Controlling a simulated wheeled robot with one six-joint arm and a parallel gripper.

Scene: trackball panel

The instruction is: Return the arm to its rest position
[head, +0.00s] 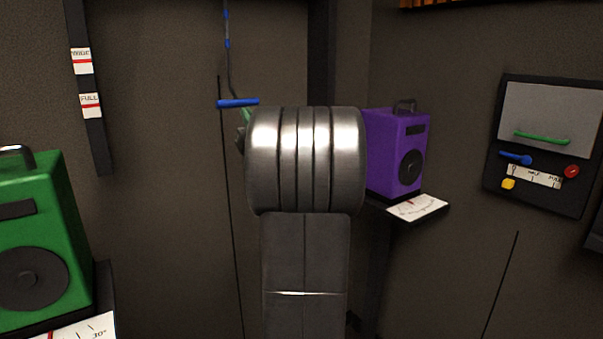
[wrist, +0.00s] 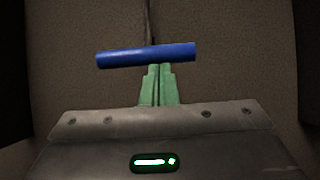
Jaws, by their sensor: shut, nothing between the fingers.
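My gripper (wrist: 160,70) shows in the wrist view as two green fingers pressed together, with nothing held between them. In the head view my arm's grey metal links stand in the middle and hide most of the gripper. Only a bit of green finger (head: 246,116) shows at their left edge. A blue bar handle (wrist: 130,56) lies just beyond the fingertips in the wrist view. It hangs level on a thin cord, and in the head view it shows left of the arm (head: 236,103). I cannot tell whether the fingertips touch it.
A purple box (head: 392,150) with a dial stands on a wall shelf right of my arm. A green box (head: 50,220) stands at the lower left. A wall panel (head: 547,120) with a green handle, blue lever, and red and yellow knobs is at right. A labelled strip (head: 91,135) is at left.

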